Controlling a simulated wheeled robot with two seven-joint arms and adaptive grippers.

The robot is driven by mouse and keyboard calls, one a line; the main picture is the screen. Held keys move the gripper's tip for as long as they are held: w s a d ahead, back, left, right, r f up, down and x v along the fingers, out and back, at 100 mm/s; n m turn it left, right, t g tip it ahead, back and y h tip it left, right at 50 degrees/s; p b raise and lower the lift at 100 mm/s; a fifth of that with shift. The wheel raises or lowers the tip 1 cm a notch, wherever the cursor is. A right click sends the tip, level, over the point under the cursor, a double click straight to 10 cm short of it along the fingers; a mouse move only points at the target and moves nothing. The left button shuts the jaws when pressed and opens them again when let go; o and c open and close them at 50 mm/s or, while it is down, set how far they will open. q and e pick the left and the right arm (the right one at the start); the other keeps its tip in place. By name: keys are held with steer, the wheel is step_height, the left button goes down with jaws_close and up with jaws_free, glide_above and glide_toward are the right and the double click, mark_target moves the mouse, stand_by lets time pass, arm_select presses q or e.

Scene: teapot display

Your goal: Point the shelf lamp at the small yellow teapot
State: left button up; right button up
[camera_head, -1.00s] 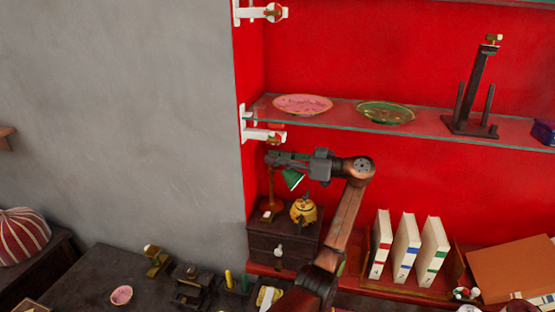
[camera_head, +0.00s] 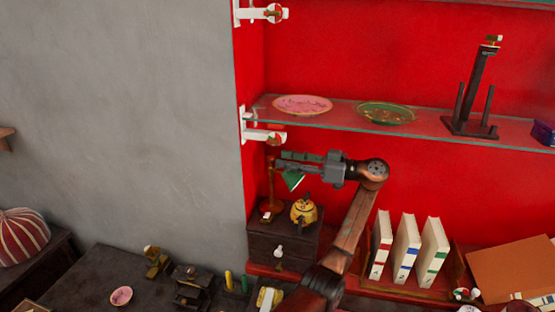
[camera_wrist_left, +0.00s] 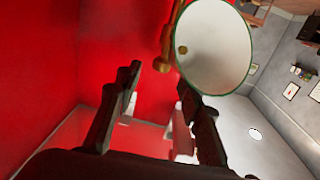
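The shelf lamp has a brass stem (camera_head: 270,188) and a small green shade (camera_head: 292,179). In the head view the shade hangs tilted down, above and slightly left of the small yellow teapot (camera_head: 304,211). Both stand on a small dark cabinet. My left gripper (camera_head: 284,160) is at the height of the lamp's top, just above the shade, with its fingers apart. In the left wrist view the fingers (camera_wrist_left: 160,95) are spread with nothing between them. The shade's pale inside (camera_wrist_left: 215,48) shows beyond the right finger. My right gripper is out of view.
A glass shelf (camera_head: 340,120) with a pink plate (camera_head: 303,104) and a green plate (camera_head: 385,112) runs above my left gripper. White numbered books (camera_head: 406,245) stand right of my arm. The dark cabinet (camera_head: 264,247) is below the lamp.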

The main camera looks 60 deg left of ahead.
arm_select(q)
steer(key=v, duration=0.8)
stand_by(0.4)
